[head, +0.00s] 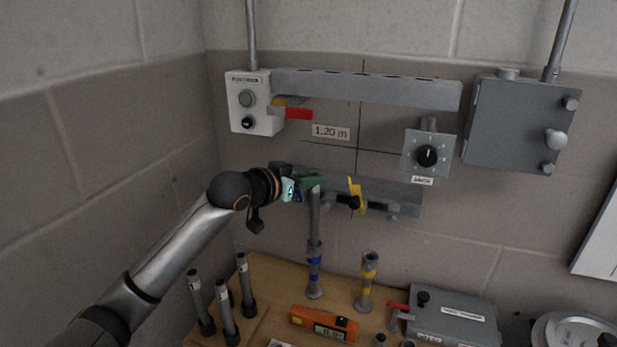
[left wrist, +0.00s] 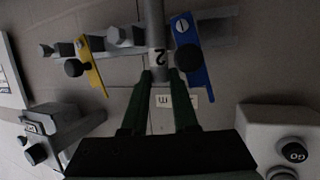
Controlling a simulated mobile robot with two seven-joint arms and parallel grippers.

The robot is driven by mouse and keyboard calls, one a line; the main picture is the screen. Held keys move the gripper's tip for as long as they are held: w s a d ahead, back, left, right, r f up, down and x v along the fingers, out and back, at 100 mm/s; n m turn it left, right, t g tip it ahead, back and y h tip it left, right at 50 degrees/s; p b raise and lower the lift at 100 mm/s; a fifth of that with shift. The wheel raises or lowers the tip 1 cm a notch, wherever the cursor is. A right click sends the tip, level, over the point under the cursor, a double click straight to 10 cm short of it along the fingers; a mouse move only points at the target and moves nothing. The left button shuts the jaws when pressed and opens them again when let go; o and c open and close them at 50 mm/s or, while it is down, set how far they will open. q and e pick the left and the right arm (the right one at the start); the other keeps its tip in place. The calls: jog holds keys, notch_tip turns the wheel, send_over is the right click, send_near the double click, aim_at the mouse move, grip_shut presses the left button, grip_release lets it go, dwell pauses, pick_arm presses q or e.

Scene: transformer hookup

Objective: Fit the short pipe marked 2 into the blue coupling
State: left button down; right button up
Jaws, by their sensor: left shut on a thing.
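The short pipe marked 2 (head: 314,216) is grey and hangs upright below my left gripper (head: 310,182). In the left wrist view the pipe (left wrist: 154,32) shows its "2" label between the green fingers of my left gripper (left wrist: 161,76), which is shut on it. The coupling with the blue band (head: 314,262) stands on the bench directly under the pipe. The pipe's lower end meets the coupling's top in the head view; I cannot tell how deep it sits, or whether it is inside. My right gripper is not in view.
A coupling with yellow bands (head: 368,280) stands to the right. Several dark-based pipes (head: 225,310) stand at the left. An orange level (head: 323,323) lies in front. A wall bracket with a yellow lever (head: 355,194) and a blue lever (left wrist: 188,58) is close to the gripper.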

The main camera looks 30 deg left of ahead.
pick_arm(q)
jog(key=shift+f+b, duration=0.3)
jog(key=shift+f, duration=0.65)
dwell(0.4)
jog(key=shift+d+f+p, duration=0.1)
jog(key=shift+p, duration=0.4)
jog(key=shift+f, duration=0.1)
jog(key=c, duration=0.6)
grip_release()
jog(key=shift+s+d, duration=0.1)
